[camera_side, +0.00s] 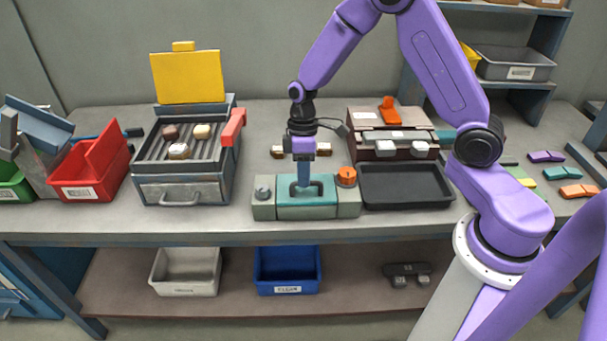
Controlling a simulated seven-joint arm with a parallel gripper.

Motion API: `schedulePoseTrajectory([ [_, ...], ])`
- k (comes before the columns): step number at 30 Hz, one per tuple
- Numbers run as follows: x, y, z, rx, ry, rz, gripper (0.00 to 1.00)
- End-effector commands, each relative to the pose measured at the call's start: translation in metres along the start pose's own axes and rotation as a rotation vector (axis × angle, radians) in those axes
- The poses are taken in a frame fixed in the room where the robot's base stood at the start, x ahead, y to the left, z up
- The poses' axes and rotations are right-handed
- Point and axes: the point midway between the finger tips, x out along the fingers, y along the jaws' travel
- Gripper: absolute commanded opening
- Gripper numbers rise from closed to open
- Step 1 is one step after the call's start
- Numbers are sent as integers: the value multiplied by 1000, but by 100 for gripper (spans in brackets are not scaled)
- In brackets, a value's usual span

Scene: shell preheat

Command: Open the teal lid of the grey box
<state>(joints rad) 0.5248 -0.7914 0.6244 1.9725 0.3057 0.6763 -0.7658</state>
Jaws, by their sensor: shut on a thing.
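The grey box (348,207) stands near the front edge of the bench, in the middle of the picture. Its teal lid (322,208) lies down between the grey ends and looks closed. A dark handle sits on top of the lid, largely covered by my gripper (303,187). My gripper points straight down and is shut on this handle. The exact contact of the fingertips is too small to see well. An orange knob (346,176) is on the box's right end and a grey knob (263,193) on its left.
A black tray (406,202) stands close to the box's right. To the left is a grill (185,190) with a raised yellow lid (188,77) and a red handle (233,127). Small pieces lie behind the box. A red bin (90,190) is further left.

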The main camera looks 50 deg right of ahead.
Motion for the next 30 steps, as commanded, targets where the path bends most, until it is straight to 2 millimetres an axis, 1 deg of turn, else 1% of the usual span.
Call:
schedulePoseTrajectory([
  [8,-13,11,-1,4,2,-140,0],
  [21,-39,47,-1,2,3,-528,0],
  [23,-43,52,-1,0,2,-520,0],
  [30,-48,78,-1,3,2,-510,0],
])
